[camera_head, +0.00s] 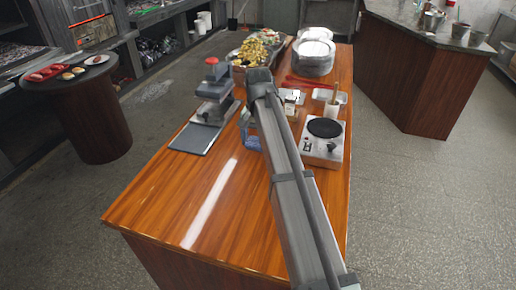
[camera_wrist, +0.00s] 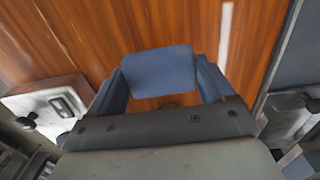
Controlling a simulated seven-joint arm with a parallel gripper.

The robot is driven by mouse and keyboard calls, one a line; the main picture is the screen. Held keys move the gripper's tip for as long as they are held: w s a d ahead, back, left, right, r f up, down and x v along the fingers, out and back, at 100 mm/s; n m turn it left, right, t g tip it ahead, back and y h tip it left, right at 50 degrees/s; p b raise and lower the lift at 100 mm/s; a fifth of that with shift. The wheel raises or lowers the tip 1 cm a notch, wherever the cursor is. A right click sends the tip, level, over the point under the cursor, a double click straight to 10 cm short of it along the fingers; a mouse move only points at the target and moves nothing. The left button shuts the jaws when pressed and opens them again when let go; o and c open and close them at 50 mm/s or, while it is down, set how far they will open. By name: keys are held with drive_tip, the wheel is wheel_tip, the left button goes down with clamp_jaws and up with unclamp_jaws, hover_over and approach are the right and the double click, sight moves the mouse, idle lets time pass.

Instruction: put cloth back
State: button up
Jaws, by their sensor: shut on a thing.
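A blue-grey cloth (camera_wrist: 158,72) shows as a flat, roughly square piece in the wrist view, between the two fingers of my gripper (camera_wrist: 160,85). My gripper is shut on it, with the brown wooden counter (camera_wrist: 85,40) below. In the head view my gripper (camera_head: 249,125) is over the middle of the counter, between the press and the hot plate, partly hidden by my arm. A small blue patch shows there; I cannot tell cloth from finger.
A press with a red knob (camera_head: 212,85) and a dark grey board (camera_head: 196,138) stand left. A hot plate (camera_head: 323,140) stands right. Behind are stacked plates (camera_head: 313,57), small trays (camera_head: 328,96) and a food tray (camera_head: 255,50). The near counter (camera_head: 190,205) is clear.

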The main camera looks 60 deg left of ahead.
sight(258, 142)
drive_tip(key=shift+f, duration=1.75)
drive_tip(key=o, duration=0.9)
drive_tip(key=shift+f, duration=0.15)
wheel_tip(258, 142, up, 12)
drive_tip(key=shift+r, duration=0.2)
